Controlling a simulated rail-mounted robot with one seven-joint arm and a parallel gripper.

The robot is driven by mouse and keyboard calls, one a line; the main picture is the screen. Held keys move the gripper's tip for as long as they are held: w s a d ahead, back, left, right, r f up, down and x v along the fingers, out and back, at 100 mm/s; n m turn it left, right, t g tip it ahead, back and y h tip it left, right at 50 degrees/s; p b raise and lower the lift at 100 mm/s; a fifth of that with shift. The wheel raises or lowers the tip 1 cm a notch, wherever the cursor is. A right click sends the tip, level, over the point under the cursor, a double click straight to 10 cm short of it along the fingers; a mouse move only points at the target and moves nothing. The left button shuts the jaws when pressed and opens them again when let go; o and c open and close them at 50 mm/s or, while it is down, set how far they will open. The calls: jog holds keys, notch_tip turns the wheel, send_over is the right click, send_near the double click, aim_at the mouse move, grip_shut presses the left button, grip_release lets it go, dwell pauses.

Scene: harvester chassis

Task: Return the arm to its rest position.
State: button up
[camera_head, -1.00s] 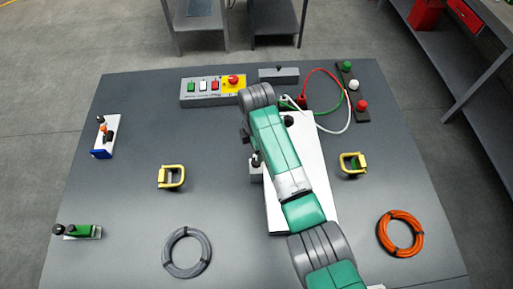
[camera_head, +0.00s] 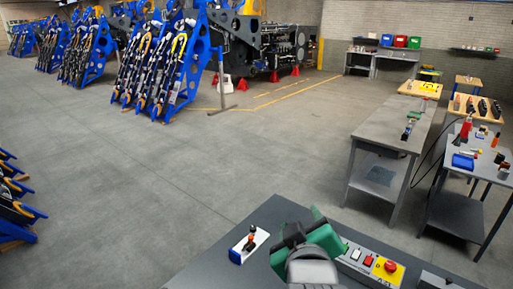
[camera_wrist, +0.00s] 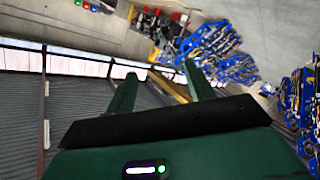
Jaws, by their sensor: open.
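My gripper (camera_wrist: 160,84) shows in the wrist view with its two green fingers apart and nothing between them. Beyond the fingers are the ceiling, the walls and the tilted hall, so the gripper points up and away from the bench. In the head view my arm (camera_head: 312,268) rises at the bottom, with its grey joint and green end above the far edge of the dark workbench (camera_head: 212,272). The gripper's fingers are hard to make out there. The rest of the arm is out of frame.
On the bench, a white block with a small lever (camera_head: 250,244) stands left of my arm, and a button box with a red stop button (camera_head: 370,262) stands right. Grey tables (camera_head: 390,128) stand beyond on the right. Blue racks (camera_head: 165,65) stand far left. Open floor lies between.

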jog(key=s+a+r+m+t+y, duration=0.1)
jog(key=s+a+r+m+t, duration=0.3)
jog(key=s+r, duration=0.55)
jog(key=s+a+r+m+t, duration=0.1)
jog(key=s+a+r+t, duration=0.4)
jog(key=s+r, duration=0.5)
notch_tip(320, 180, up, 17)
jog(key=m+p, duration=0.1)
jog(key=p, duration=1.3)
jog(key=shift+s+a+f+t+y, duration=0.15)
jog(key=shift+s+a+t+y, duration=0.15)
jog(key=shift+s+y, duration=0.1)
